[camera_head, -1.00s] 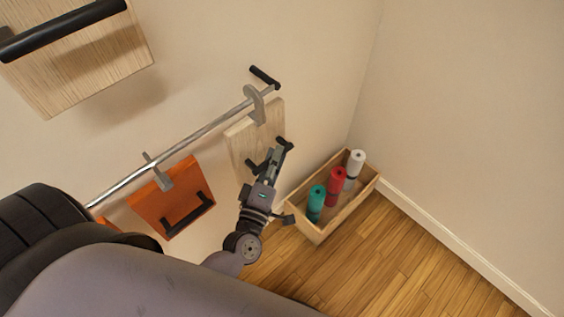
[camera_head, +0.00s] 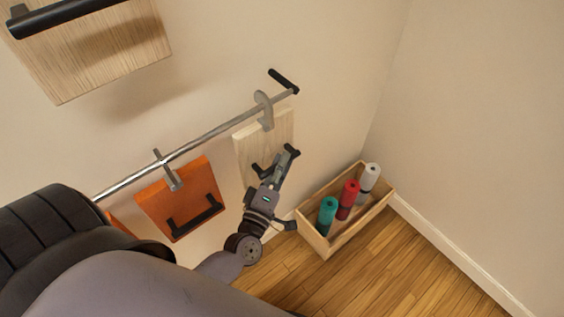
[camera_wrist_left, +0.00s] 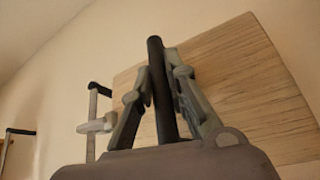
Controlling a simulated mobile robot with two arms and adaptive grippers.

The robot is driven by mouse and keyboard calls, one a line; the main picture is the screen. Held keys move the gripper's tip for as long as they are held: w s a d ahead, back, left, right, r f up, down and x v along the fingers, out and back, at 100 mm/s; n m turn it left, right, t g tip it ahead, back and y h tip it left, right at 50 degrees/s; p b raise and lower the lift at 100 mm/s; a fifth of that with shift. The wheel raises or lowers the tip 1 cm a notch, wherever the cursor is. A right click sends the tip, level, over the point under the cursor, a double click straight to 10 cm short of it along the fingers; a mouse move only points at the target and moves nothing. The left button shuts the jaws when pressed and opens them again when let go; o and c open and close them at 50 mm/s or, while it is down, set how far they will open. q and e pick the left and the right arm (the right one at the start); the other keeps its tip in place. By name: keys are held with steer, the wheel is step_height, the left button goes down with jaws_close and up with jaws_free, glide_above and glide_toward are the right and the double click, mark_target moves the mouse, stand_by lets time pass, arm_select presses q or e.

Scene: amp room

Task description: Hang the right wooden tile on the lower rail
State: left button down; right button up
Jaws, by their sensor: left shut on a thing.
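The right wooden tile (camera_head: 268,135) is pale wood with a black handle and a grey hook (camera_head: 264,110) at its top. My left gripper (camera_head: 283,162) is shut on the tile's black handle (camera_wrist_left: 160,90), and the wood (camera_wrist_left: 235,85) shows behind the fingers in the left wrist view. The lower rail (camera_head: 215,131) is a thin metal bar with a black end piece (camera_head: 284,81). The hook overlaps the rail near this end in the head view; I cannot tell whether it bears on it. My right gripper is not in view.
An orange tile (camera_head: 165,200) with a black handle hangs from the rail to the left. Another wooden tile (camera_head: 140,60) is at the upper left. A wooden box (camera_head: 325,248) with teal, red and white rolls stands on the floor in the corner.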

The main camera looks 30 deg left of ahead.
arm_select(q)
steer(key=shift+r, duration=0.15)
steer(key=c, duration=1.5)
jaws_free()
